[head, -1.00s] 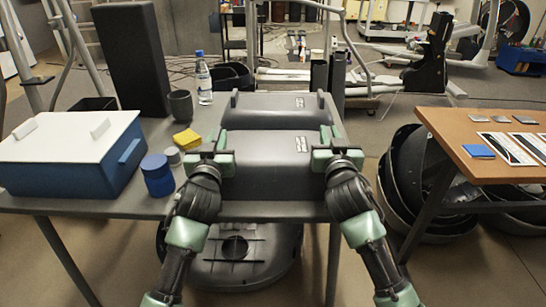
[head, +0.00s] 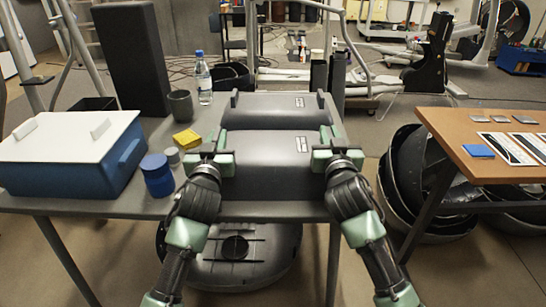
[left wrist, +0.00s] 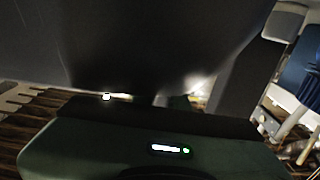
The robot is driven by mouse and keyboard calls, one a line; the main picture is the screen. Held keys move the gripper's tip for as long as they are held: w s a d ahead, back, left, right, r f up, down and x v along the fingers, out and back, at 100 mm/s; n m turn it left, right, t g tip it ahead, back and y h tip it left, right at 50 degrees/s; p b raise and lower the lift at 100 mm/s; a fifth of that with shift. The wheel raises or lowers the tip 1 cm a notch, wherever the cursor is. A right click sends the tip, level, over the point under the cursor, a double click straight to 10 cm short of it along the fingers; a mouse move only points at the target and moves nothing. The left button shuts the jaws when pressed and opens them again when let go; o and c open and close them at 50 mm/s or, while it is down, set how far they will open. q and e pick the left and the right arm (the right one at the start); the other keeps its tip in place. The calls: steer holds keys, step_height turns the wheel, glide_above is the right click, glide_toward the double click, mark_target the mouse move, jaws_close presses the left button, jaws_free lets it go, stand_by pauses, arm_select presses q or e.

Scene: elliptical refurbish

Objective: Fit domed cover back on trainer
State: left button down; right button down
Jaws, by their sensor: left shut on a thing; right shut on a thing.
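A dark grey domed cover (head: 270,170) with a small white label lies across the front of the grey table. My left gripper (head: 221,159) is shut on its left end, at an upright tab. My right gripper (head: 323,155) is shut on its right end in the same way. In the left wrist view the dark cover (left wrist: 150,45) fills the upper part, close to the gripper; its contact with the fingers is too dark to make out. A second similar dark domed piece (head: 275,106), also labelled, with upright tabs at its ends, sits just behind. I cannot tell which piece is the trainer.
A blue box with a white lid (head: 70,155), a blue jar (head: 157,175), a yellow block (head: 186,139), a dark cup (head: 181,105) and a bottle (head: 203,80) stand left. A round dark shell (head: 235,262) lies below. A wooden table (head: 465,128) stands right.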

arm_select(q)
steer(key=shift+r, duration=0.15)
arm_select(e)
steer(key=shift+r, duration=0.2)
stand_by(0.3)
